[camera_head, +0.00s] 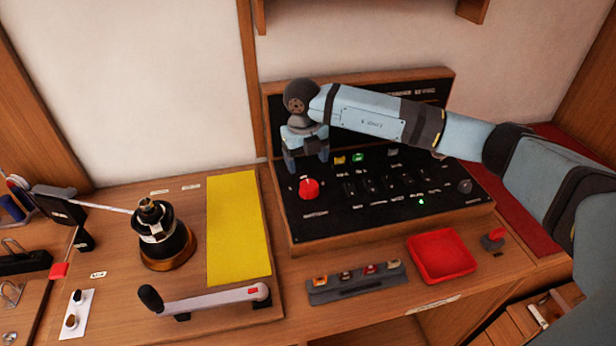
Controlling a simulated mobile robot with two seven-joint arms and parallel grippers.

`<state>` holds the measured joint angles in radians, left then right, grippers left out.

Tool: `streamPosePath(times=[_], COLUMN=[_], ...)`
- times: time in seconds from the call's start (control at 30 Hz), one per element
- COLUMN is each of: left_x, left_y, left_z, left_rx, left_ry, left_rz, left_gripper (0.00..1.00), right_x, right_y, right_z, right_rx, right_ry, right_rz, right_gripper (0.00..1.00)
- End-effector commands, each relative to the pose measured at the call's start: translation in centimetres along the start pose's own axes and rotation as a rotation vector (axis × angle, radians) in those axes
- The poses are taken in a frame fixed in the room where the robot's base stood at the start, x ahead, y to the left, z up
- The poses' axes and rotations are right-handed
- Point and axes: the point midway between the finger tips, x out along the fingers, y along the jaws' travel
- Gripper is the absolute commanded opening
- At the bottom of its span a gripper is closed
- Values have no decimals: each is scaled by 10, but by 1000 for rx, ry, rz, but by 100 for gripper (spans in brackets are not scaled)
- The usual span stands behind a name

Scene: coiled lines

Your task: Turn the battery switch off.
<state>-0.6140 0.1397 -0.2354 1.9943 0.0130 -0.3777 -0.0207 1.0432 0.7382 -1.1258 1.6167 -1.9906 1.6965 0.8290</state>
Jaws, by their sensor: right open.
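A round red knob (309,188), which looks like the battery switch, sits at the left of the black switch panel (340,222). The labels are too small to read. My right gripper (307,165) points down just above and behind the red knob in the picture, its fingers apart and nothing seen between them. I cannot tell whether it touches the knob. My right arm hides part of the panel's upper back. My left gripper is out of view.
A winch (165,240), a handle (205,300) and a yellow mat (235,230) lie to the left. A green light (421,202) glows on the panel.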

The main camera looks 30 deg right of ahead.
Motion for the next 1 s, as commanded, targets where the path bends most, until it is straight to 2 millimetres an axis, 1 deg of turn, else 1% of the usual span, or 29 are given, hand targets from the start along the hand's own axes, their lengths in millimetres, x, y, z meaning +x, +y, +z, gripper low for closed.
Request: streamPosePath(times=[0.03, 0.1, 0.2, 0.3, 0.47, 1.0], left_x=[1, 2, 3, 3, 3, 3], left_y=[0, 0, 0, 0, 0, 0], left_z=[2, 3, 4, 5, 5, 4], left_rx=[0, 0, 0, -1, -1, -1], left_ry=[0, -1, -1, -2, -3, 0], left_rz=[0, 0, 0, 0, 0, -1], left_gripper=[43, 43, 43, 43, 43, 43], right_x=[-11, -25, -40, -50, -55, -55], right_y=[0, 0, 0, 0, 0, 0], right_z=[1, 1, 1, 0, 0, 0], right_rx=[-1, -1, 0, 0, 0, 0], right_ry=[-3, -3, -2, -2, 0, 0], right_rz=[0, 0, 0, 0, -1, -1], right_gripper=[76, 76, 76, 76, 76, 76])
